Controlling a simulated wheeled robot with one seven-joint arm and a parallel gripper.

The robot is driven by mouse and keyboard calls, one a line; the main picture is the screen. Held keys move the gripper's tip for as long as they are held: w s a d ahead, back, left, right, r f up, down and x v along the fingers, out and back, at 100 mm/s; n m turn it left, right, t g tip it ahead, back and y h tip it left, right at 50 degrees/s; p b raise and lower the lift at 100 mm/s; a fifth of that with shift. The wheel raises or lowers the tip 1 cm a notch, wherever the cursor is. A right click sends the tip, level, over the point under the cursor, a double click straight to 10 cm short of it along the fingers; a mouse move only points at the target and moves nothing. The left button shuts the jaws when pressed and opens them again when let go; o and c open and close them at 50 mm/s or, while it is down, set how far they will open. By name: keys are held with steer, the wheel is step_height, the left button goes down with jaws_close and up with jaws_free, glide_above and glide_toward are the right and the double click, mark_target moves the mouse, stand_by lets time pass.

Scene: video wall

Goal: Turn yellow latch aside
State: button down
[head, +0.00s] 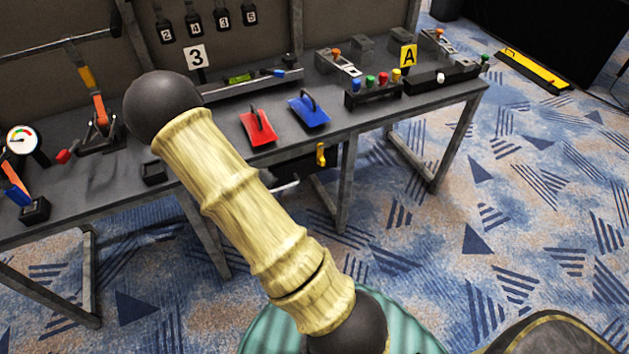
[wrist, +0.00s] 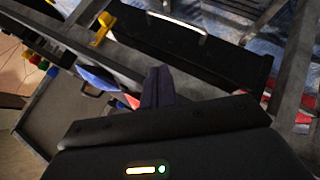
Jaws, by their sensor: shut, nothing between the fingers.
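The yellow latch (head: 321,154) is a small upright piece beside the black drawer (head: 301,169), below the front edge of the workbench. In the wrist view the yellow latch (wrist: 104,29) is at the upper left, at the end of the black drawer (wrist: 195,55), which has a pale bar handle (wrist: 178,22). My gripper (wrist: 158,72) is shut and empty. In the head view my arm hides the gripper.
The workbench (head: 435,103) carries a red plate (head: 258,128), a blue plate (head: 309,111), a row of coloured knobs (head: 374,83) and a gauge (head: 21,139). Metal bench legs (head: 347,185) stand near the drawer.

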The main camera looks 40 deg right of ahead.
steer(key=d+f+n+t+h+b, duration=0.3)
steer(key=d+f+n+h+b, duration=0.2)
steer(key=d+f+h+b, duration=0.3)
step_height(320, 180, down, 3)
steer(key=shift+s+r, duration=0.15)
steer(key=shift+s, duration=0.25)
steer(key=shift+d, duration=0.1)
steer(key=b, duration=0.2)
glide_toward(319, 161)
steer(key=w+x, duration=0.1)
steer(key=x, duration=0.4)
steer(key=shift+s+d, duration=0.2)
steer(key=shift+d, duration=0.15)
steer(key=shift+d+n, duration=0.1)
steer(key=shift+n, duration=0.2)
